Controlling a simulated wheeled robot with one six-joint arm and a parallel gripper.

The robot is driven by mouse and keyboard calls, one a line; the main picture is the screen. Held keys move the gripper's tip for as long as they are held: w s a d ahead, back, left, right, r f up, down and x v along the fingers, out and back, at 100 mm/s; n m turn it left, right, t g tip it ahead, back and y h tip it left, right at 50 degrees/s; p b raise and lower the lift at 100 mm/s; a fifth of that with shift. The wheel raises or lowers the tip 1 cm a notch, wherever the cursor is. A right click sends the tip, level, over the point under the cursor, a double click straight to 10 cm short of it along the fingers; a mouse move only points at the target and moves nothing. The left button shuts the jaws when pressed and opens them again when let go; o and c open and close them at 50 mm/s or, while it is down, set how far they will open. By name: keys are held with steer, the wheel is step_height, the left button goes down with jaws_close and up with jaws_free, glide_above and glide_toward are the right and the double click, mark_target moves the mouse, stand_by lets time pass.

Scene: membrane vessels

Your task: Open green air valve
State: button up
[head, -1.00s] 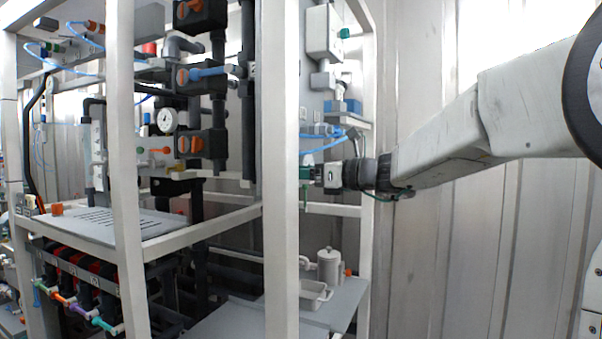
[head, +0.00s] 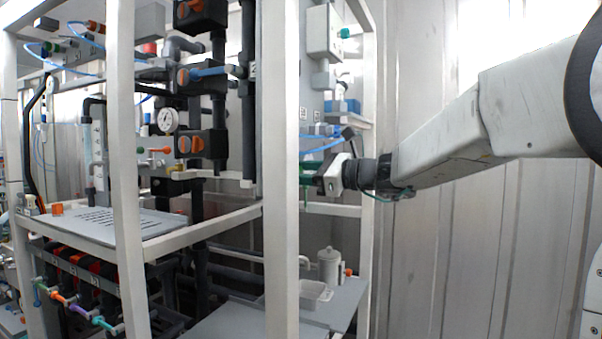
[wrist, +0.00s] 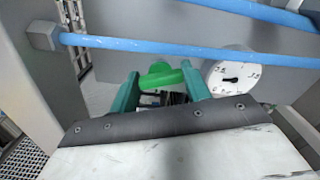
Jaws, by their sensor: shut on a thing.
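The green air valve handle (wrist: 163,76) shows in the wrist view, between the two teal fingers of my gripper (wrist: 160,88). The fingers are closed in on it, one on each side. The handle lies roughly level across the picture, tilted a little. The valve body beneath it is mostly hidden behind the handle and my gripper. In the head view my gripper (head: 312,170) reaches in behind a white frame post from the right. The handle cannot be made out there.
A round pressure gauge (wrist: 232,78) sits just right of the fingers. Blue air tubes (wrist: 150,46) run across above them. A white post (head: 281,170) stands just left of my gripper. Below are a grey shelf (head: 345,300) and a white jug (head: 329,268).

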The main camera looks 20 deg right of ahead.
steer(key=n, duration=1.1)
steer(key=shift+f, duration=0.15)
steer(key=shift+n, duration=0.4)
steer(key=o, duration=1)
steer(key=shift+s, duration=0.15)
steer(key=v, duration=0.7)
steer(key=shift+s+d, duration=0.25)
steer(key=shift+d, duration=0.05)
